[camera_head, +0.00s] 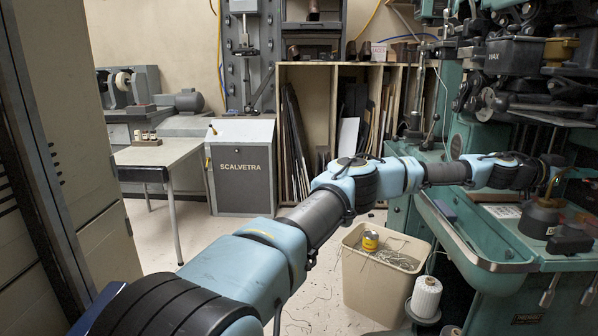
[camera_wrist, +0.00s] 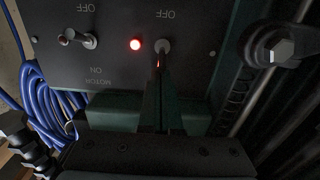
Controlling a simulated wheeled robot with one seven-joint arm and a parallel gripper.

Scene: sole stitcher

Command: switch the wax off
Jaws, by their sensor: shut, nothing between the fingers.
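In the wrist view a dark switch panel (camera_wrist: 105,68) shows with its lettering upside down. The toggle switch on the right (camera_wrist: 163,45) has OFF above it; any lettering below it is hidden by my fingers. A red lamp (camera_wrist: 135,44) glows just left of it. My gripper (camera_wrist: 158,65) is shut and empty, its fingertips just below this toggle in the picture. I cannot tell whether they touch it, or which way its lever is thrown. A second toggle (camera_wrist: 78,39), marked MOTOR, is at the left. The head view shows a WAX label (camera_head: 493,57) on the machine.
The green stitching machine (camera_head: 480,235) stands at the right, with a bench and a dark pot (camera_head: 540,216). Blue cables (camera_wrist: 45,90) hang left of the panel and a bolt (camera_wrist: 282,48) is at its right. A waste bin (camera_head: 378,285) stands below my arm.

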